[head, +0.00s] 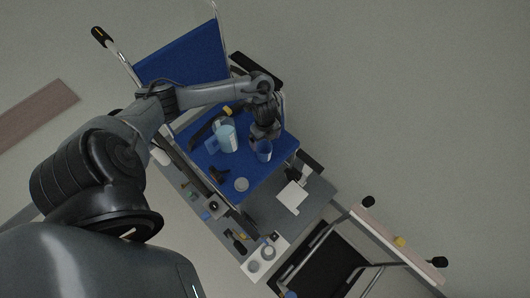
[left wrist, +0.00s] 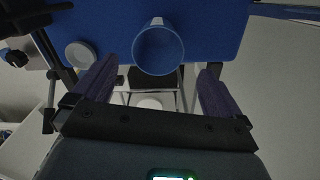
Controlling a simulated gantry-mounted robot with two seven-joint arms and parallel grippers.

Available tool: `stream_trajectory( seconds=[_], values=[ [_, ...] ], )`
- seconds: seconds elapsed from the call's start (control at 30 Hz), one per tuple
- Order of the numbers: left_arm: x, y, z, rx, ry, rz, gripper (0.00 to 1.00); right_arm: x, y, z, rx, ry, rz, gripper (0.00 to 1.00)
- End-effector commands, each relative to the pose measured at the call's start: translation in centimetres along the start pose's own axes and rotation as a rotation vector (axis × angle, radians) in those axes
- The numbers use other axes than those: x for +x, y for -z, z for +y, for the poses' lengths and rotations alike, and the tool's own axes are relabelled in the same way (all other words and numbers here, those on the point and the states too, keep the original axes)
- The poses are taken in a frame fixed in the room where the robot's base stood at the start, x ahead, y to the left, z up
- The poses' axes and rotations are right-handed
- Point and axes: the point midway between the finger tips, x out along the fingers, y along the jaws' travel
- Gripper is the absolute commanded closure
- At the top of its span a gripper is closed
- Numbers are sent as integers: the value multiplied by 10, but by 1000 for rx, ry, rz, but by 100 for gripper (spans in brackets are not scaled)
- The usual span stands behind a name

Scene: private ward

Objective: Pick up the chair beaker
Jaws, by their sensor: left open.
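A blue beaker (head: 264,153) stands near the front edge of the blue chair seat (head: 262,183). In the left wrist view the beaker (left wrist: 158,48) shows its round open mouth ahead of my fingertips, between their lines. My left gripper (head: 264,136) is just above and beside the beaker in the head view. In the left wrist view its two fingers (left wrist: 157,80) are spread wide with nothing between them. Contact with the beaker is not visible. My right gripper is not in view.
A light blue jug (head: 228,139) stands left of the beaker on the seat. A pale round disc (head: 241,184) and a black object (head: 219,175) lie toward the seat's front left. The chair's blue backrest (head: 182,56) rises behind. A cluttered grey surface (head: 262,212) lies beyond the front edge.

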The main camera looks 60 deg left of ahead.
Motion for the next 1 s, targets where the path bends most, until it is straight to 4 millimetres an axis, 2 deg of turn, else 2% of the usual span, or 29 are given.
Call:
stream_trajectory(
  seconds=[0.1, 0.37, 0.7, 1.0],
  values=[
    [13, 0, 0, -1, 0, 0, 0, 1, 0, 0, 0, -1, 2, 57],
    [27, 2, 2, -1, -1, 1, 0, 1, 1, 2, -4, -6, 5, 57],
    [67, 4, 5, -1, 0, -1, 0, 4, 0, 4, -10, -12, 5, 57],
    [71, 4, 4, 0, 1, -1, 0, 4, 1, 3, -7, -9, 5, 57]
  ],
)
